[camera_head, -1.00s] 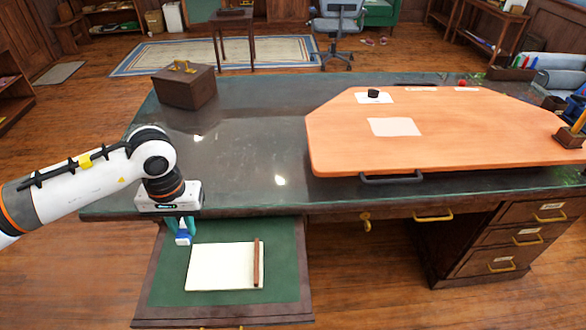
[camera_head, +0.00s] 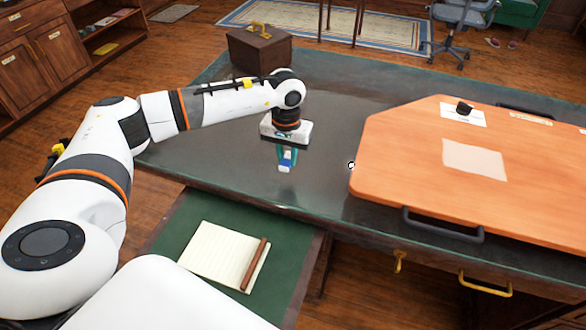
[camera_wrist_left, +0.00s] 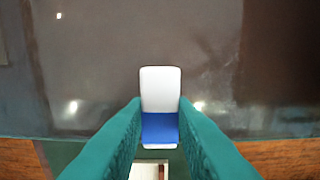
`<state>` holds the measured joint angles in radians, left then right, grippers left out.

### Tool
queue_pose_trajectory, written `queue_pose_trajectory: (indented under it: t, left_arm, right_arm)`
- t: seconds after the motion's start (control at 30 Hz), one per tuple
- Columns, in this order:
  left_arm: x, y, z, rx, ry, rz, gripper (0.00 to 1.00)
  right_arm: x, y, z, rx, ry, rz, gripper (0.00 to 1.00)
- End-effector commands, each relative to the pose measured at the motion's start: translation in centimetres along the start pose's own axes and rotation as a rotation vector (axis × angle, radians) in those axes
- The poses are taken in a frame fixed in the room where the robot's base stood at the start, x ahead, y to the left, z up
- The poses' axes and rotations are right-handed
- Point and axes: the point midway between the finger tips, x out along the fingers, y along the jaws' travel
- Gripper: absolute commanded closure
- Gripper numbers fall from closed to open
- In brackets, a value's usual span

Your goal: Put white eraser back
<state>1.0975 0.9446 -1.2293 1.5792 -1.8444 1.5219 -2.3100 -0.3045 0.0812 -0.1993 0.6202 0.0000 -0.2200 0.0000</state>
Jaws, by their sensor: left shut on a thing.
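The white eraser (camera_head: 286,161) has a blue band around it. My left gripper (camera_head: 287,154) is shut on it, and it appears above the dark glossy desk top (camera_head: 220,150), left of the orange board. In the left wrist view the eraser (camera_wrist_left: 160,92) sits between the two teal fingers (camera_wrist_left: 160,128), its white end pointing away and the blue part near the fingertips. Whether it touches the desk, I cannot tell. My right gripper does not show.
The orange board (camera_head: 400,160) with a dark handle (camera_head: 442,226) takes up the desk's right side. A brown box (camera_head: 259,50) stands at the back left corner. A notepad (camera_head: 215,252) and brown stick (camera_head: 254,264) lie on the green pull-out surface. The desk's middle is clear.

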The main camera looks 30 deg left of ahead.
Motion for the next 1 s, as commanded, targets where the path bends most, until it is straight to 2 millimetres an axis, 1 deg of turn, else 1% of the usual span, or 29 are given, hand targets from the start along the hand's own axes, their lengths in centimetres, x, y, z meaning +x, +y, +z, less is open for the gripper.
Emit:
queue_pose_trajectory:
  t: [0.03, 0.27, 0.43, 0.5, 0.7, 0.83, 0.87, 0.9, 0.97, 1.0]
  left_arm:
    - [0.7, 0.0, -0.1, 0.0, 0.002, 0.001, 0.95]
    - [2.6, -0.1, -0.1, 0.001, 0.002, 0.0, 0.95]
    - [5.0, -0.1, -0.1, 0.001, 0.002, 0.0, 0.95]
    - [5.3, -0.1, -0.1, 0.002, 0.0, -0.001, 0.95]
    - [5.3, -0.1, 0.0, 0.002, -0.001, -0.001, 0.95]
    - [5.8, -0.1, 0.0, 0.002, -0.001, -0.001, 0.95]
    - [5.6, -0.1, 0.0, 0.001, -0.001, -0.001, 0.72]
    - [5.6, -0.1, 0.0, 0.001, -0.001, -0.001, 0.66]
    - [5.6, -0.1, 0.0, 0.001, -0.001, -0.001, 0.56]
    - [5.6, -0.1, 0.0, 0.001, -0.001, -0.001, 0.55]
  right_arm:
    - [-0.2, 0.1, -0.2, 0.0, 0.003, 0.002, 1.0]
    - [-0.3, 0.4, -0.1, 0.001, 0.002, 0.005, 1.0]
    - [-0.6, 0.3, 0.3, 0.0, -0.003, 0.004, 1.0]
    - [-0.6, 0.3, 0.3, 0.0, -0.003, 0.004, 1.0]
    - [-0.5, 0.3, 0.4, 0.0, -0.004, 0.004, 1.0]
    - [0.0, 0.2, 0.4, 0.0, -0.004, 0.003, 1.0]
    - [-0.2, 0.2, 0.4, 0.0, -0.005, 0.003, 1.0]
    - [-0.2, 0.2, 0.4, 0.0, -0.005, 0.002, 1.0]
    - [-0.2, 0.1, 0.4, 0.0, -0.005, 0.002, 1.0]
    - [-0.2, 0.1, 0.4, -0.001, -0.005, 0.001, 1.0]
